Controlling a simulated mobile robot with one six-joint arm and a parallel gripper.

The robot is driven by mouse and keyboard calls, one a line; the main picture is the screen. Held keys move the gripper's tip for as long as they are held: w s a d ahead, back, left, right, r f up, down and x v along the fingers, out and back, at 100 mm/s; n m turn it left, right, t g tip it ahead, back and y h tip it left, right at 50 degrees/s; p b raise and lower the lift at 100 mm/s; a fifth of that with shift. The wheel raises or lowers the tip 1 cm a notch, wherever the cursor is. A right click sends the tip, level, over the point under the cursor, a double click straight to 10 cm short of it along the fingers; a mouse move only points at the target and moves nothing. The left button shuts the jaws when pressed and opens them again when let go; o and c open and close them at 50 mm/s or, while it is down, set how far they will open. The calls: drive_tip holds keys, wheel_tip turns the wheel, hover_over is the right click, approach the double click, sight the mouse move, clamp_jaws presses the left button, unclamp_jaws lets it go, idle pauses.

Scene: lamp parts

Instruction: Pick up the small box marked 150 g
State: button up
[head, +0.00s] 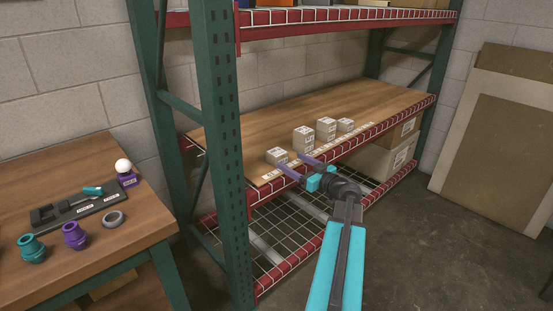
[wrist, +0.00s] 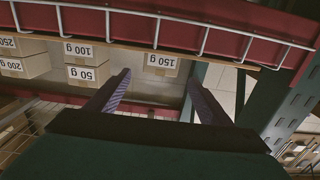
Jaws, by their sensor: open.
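The small box marked 150 g (wrist: 161,63) shows its label upside down in the wrist view, ahead of and between my fingertips. In the head view it appears to be the leftmost small box (head: 277,156) on the wooden shelf board (head: 235,140), near the front edge. The label is too small to read there. My gripper (head: 291,161) is open and empty at the shelf's front. In the wrist view its two purple fingers (wrist: 159,79) point toward the box, with a gap between them and nothing held. Part of the box is hidden behind the shelf edge in the wrist view.
A red shelf beam with white wire (wrist: 210,30) crosses the wrist view. A green rack post (head: 222,130) stands left of the boxes.

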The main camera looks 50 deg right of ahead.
sight(277, 152)
drive_tip(key=shift+w+d, duration=0.15)
drive_tip(key=shift+w, duration=2)
drive_tip(key=shift+w+d, duration=0.15)
drive_tip(key=shift+w, duration=2.45)
drive_tip(key=c, duration=1.2)
drive_tip(key=shift+r, duration=0.2)
